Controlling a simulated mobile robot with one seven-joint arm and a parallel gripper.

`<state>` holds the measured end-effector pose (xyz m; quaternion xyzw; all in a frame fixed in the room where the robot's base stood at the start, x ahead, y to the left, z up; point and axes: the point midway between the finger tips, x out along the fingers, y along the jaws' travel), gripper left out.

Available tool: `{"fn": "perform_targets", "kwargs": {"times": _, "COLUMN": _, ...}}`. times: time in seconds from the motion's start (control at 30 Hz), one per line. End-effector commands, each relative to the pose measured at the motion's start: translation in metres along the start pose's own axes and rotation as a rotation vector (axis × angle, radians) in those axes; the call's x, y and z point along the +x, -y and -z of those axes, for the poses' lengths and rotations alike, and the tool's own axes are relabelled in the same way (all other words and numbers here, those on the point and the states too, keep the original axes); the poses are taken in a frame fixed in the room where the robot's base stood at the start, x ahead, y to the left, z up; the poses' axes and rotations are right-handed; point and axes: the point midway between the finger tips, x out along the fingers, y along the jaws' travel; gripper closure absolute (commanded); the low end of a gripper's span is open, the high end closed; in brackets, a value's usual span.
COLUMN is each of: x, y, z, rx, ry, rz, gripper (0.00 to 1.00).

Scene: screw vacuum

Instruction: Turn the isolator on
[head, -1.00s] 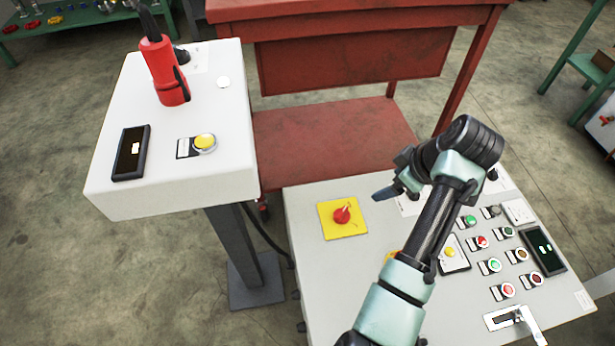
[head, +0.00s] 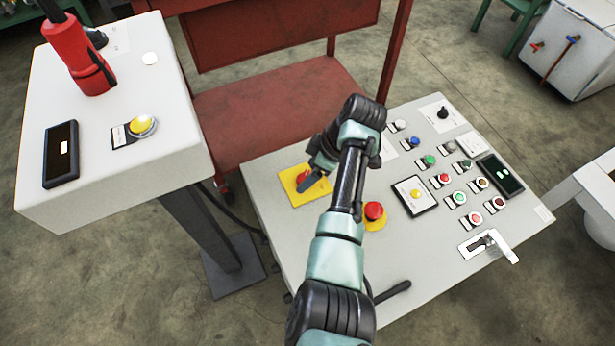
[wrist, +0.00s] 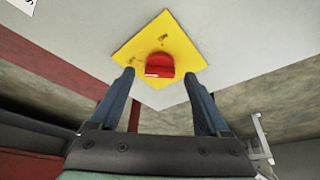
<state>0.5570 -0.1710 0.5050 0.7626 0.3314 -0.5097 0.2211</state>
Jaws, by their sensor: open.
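The isolator is a red rotary knob (wrist: 159,65) on a square yellow plate (wrist: 185,48), fixed to the light grey control panel. My gripper (head: 318,182) is over the plate. In the wrist view my gripper (wrist: 162,80) is open, with one finger on each side of the knob and the fingertips near the plate's lower edges. I cannot tell whether the fingers touch the knob.
A red mushroom button (head: 374,211) on a yellow base sits right of my arm. Several coloured buttons, a display (head: 500,174) and a white handle (head: 490,244) lie further right on the panel. A white pedestal box (head: 110,110) with a red-handled tool (head: 78,55) stands at the left.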

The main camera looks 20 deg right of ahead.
Motion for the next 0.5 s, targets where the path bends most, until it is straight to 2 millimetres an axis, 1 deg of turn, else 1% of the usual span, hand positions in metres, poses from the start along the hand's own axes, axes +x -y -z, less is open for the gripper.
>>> {"fn": "perform_targets", "kwargs": {"times": 0.03, "x": 0.0073, "y": 0.0002, "z": -0.0005, "rx": 0.000, "ry": -0.001, "rz": 0.001, "gripper": 0.20}}
{"fn": "perform_targets", "kwargs": {"times": 0.1, "x": 0.0111, "y": 0.0000, "z": -0.0002, "rx": 0.000, "ry": -0.001, "rz": 0.001, "gripper": 0.20}}
{"fn": "perform_targets", "kwargs": {"times": 0.43, "x": 0.0132, "y": -0.0003, "z": 0.0005, "rx": 0.000, "ry": 0.000, "rz": -0.001, "gripper": 0.20}}
{"fn": "perform_targets", "kwargs": {"times": 0.47, "x": 0.0132, "y": -0.0003, "z": 0.0005, "rx": 0.000, "ry": 0.000, "rz": -0.001, "gripper": 0.22}}
{"fn": "perform_targets", "kwargs": {"times": 0.5, "x": 0.0132, "y": -0.0003, "z": 0.0005, "rx": 0.000, "ry": 0.000, "rz": -0.001, "gripper": 0.29}}
